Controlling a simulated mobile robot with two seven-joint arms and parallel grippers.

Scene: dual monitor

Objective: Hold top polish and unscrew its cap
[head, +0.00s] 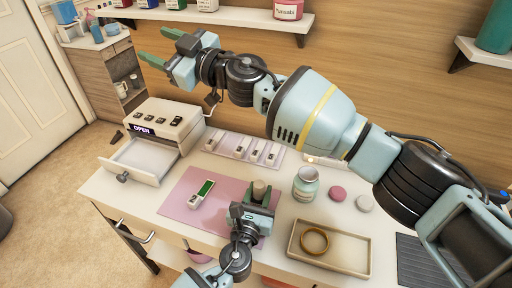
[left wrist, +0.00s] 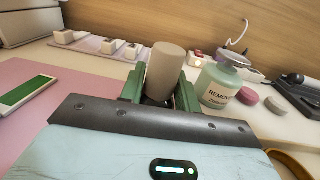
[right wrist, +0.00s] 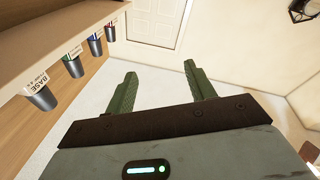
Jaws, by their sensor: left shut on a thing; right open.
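The top polish shows as a tall tan cap (head: 260,188) standing up from between my left gripper's fingers (head: 258,197) over the pink mat. In the left wrist view the tan cap (left wrist: 166,70) is upright between the green fingers (left wrist: 158,92), which are shut on the bottle. The bottle's body below is mostly hidden by the gripper. My right gripper (head: 158,47) is open and empty, high at the upper left near the wall shelf, far from the polish. The right wrist view shows nothing between its fingers (right wrist: 160,72).
The pink mat (head: 178,205) bears a white device with a green screen (head: 201,193). A remover jar (head: 306,186), pink and white round pieces, and a tray (head: 345,262) with a ring lie right. An open drawer (head: 135,165) is left.

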